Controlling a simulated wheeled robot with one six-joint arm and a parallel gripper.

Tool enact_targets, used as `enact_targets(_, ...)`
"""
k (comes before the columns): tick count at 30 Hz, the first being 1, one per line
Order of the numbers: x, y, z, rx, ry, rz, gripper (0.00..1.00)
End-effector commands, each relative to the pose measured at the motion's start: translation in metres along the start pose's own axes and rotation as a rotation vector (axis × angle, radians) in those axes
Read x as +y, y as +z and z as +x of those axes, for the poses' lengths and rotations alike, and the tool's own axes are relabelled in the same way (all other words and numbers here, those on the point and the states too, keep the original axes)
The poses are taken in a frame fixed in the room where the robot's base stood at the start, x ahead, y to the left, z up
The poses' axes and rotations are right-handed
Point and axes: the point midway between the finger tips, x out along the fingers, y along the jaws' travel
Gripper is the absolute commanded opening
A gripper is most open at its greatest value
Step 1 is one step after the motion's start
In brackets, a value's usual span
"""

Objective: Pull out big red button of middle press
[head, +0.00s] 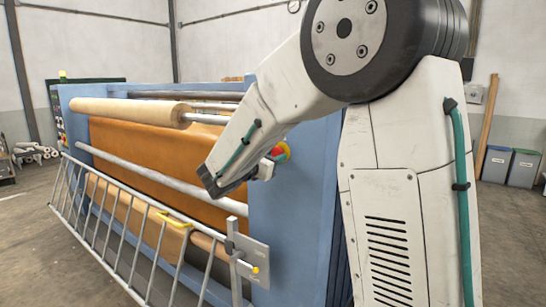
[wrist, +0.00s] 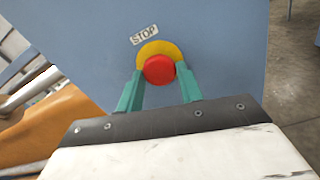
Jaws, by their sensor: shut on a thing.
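The big red button (wrist: 159,69) sits on a yellow base (wrist: 158,48) on the blue side panel of the press (head: 291,190), below a STOP label (wrist: 145,36). In the wrist view my gripper (wrist: 160,78) has one green finger on each side of the red button. The fingers are shut on the button, and their tips hide its lower left and right edges. In the head view the button (head: 280,151) shows partly behind my arm, in red, yellow and green, and the fingertips are hard to make out.
A slanted metal guard rail (head: 140,238) runs along the front of the press. Rollers (head: 130,110) and orange cloth (head: 150,165) lie left of the panel. Bins (head: 508,166) stand far right by the wall.

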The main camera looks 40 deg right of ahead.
Motion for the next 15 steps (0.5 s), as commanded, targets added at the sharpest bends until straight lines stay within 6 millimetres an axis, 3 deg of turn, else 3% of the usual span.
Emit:
enact_targets(5, 0.001, 0.0, -0.018, 0.001, 0.003, 0.0, 0.0)
enact_targets(11, 0.001, -0.001, -0.019, 0.001, 0.002, -0.001, 0.0)
enact_targets(12, 0.001, -0.001, -0.019, 0.001, 0.003, -0.001, 0.39)
enact_targets(14, 0.001, -0.001, -0.019, 0.001, 0.003, 0.0, 0.56)
enact_targets(15, 0.001, -0.001, -0.019, 0.001, 0.003, 0.0, 0.59)
